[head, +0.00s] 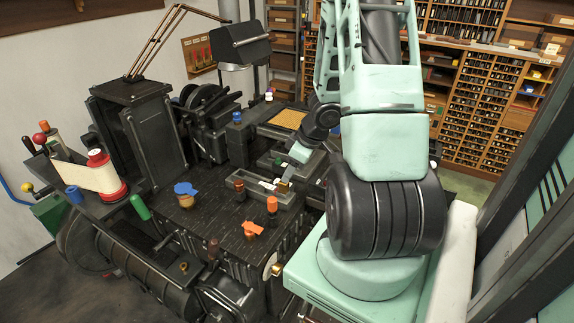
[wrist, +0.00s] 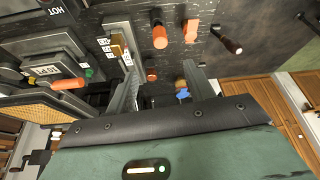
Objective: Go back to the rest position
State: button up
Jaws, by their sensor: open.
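My gripper (head: 284,187) hangs over the right part of the black machine's top in the head view, at the end of my mint-green arm. In the wrist view its two grey fingers (wrist: 162,90) stand wide apart, with no object held between them. The dark machine top (head: 215,222) lies beyond the fingertips. In the head view the fingers are small and partly merge with the tray behind them, so I cannot tell whether they touch it.
An orange-topped knob (head: 272,204), an orange handle (head: 253,229) and a blue-topped knob (head: 186,190) stand on the machine. A grey tray (head: 240,182) lies near my gripper. A lamp (head: 240,42) rises behind. Wooden type shelves (head: 490,110) line the back.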

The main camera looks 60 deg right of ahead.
jog(key=shift+a, duration=0.1)
jog(key=w+a+n+h+b, duration=0.1)
jog(key=w+a+b, duration=0.35)
jog(key=a, duration=0.55)
jog(key=w+a+n+h+b, duration=0.1)
jog(key=w+a+b, duration=0.35)
jog(key=a, duration=0.55)
jog(key=s+a+f+n+g+y+b, duration=0.1)
jog(key=s+a+b, duration=0.6)
jog(key=s+a, duration=1.2)
jog(key=a+f+n+g, duration=0.1)
jog(key=a+n+g, duration=0.1)
jog(key=a+g, duration=0.1)
jog(key=shift+s+y+b, duration=0.3)
jog(key=shift+s, duration=0.1)
